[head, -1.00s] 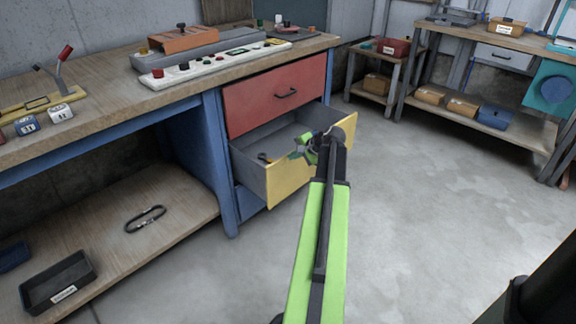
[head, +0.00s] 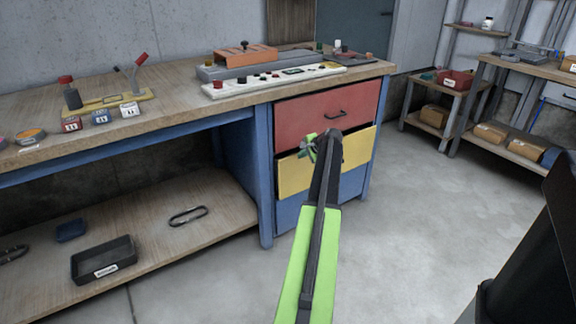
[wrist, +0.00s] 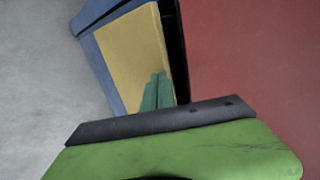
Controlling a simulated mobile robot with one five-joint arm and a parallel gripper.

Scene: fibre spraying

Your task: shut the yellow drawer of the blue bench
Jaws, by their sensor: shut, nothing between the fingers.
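The blue bench (head: 265,190) stands left of centre in the head view, with a red drawer (head: 310,116) above the yellow drawer (head: 295,178) and a blue drawer (head: 300,208) below. The yellow drawer is almost in. A dark gap shows along its top edge, and the wrist view shows the yellow front (wrist: 130,60) standing slightly proud beside this gap. My gripper (head: 311,147) is at the yellow front near its upper edge. Its green fingers (wrist: 157,90) are shut and empty in the wrist view, against or very near the front; contact cannot be told.
The bench top carries a white control panel (head: 270,82), a yellow lever base (head: 112,100) and small labelled blocks. A black tray (head: 104,262) and a carabiner (head: 188,215) lie on the lower shelf. Clear floor (head: 430,210) is at right, with another table (head: 515,70) beyond.

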